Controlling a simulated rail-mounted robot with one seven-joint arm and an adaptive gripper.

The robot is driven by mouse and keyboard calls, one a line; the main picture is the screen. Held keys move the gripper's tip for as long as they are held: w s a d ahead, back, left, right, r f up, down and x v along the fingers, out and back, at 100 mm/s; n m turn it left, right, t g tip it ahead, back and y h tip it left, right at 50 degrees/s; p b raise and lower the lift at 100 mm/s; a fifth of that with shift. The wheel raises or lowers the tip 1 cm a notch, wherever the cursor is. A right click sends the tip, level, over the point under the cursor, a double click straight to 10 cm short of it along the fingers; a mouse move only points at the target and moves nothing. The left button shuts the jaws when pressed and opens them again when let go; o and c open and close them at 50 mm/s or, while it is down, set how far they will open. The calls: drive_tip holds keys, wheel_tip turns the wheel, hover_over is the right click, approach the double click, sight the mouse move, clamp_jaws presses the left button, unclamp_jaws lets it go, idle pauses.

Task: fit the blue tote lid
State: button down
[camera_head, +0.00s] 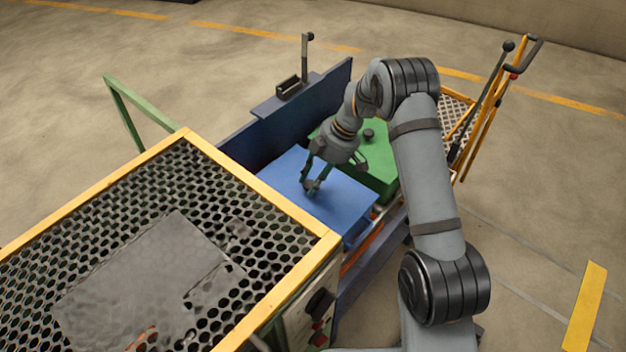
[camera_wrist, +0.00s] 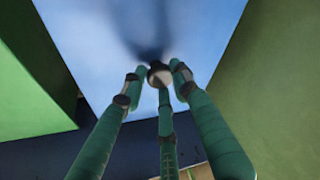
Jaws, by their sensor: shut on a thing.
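The blue lid (camera_head: 335,207) lies roughly level between the yellow-edged mesh guard and a green box in the head view. It fills the upper middle of the wrist view (camera_wrist: 85,35). My gripper (camera_head: 312,186) comes down on its top. In the wrist view its green fingers (camera_wrist: 158,80) close around a small round knob (camera_wrist: 158,71) on the lid. What lies under the lid is mostly hidden, so I cannot tell whether it is seated on a tote.
The green box (camera_head: 378,160) with a dark knob stands right behind the lid. A dark blue wall (camera_head: 325,108) runs along the far side. The mesh guard (camera_head: 130,215) is close on the left. An orange strip (camera_head: 362,247) shows below the lid. A yellow cart (camera_head: 470,115) stands at right.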

drive_tip(key=shift+f, duration=0.1)
idle(0.3)
drive_tip(key=c, duration=1.3)
unclamp_jaws()
drive_tip(key=shift+o, duration=0.2)
drive_tip(key=v, duration=1.2)
drive_tip(key=shift+f, duration=0.1)
drive_tip(key=x, duration=1.2)
drive_tip(key=shift+r, duration=0.25)
